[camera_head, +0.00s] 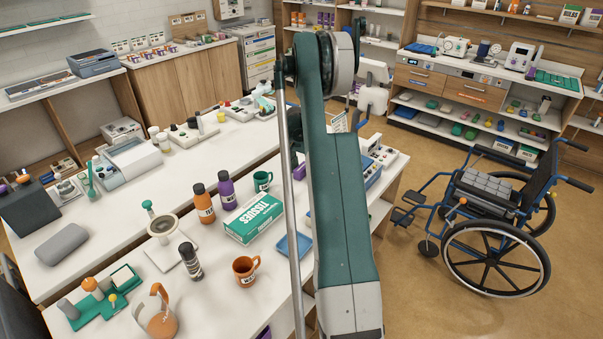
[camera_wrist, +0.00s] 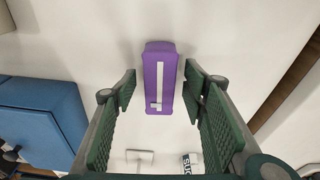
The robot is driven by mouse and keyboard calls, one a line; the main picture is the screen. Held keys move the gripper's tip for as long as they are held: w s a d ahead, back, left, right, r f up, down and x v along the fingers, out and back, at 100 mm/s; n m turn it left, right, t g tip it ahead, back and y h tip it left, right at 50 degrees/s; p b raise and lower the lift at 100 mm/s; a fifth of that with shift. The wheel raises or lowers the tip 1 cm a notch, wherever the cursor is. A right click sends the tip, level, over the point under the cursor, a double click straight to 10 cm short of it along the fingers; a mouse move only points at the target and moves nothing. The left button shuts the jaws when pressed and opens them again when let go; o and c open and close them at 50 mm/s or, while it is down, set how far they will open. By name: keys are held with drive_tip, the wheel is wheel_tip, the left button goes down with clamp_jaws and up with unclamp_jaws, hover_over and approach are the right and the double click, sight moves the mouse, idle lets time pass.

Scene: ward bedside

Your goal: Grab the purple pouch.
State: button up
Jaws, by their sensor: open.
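The purple pouch (camera_wrist: 160,78) lies on a white surface in the wrist view, upper middle, with a white stripe along its face. My gripper (camera_wrist: 160,88) is open, with one green ridged finger on each side of the pouch's near part in the picture. Gaps show between the fingers and the pouch, and nothing is held. I cannot tell how far above the pouch the fingertips are. In the head view my arm hides most of that area; a small purple patch (camera_head: 299,172) shows at its left edge and may be the pouch.
In the wrist view a blue object (camera_wrist: 42,120) stands at left and a labelled box (camera_wrist: 192,162) at the bottom. In the head view a tissue box (camera_head: 254,218), purple bottle (camera_head: 227,191), orange bottle (camera_head: 203,205) and blue tray (camera_head: 293,246) are left of my arm.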

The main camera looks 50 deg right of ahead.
sight(301, 167)
idle(0.5)
drive_tip(key=c, duration=1)
drive_tip(key=shift+r+p, duration=0.3)
drive_tip(key=shift+r, duration=4.7)
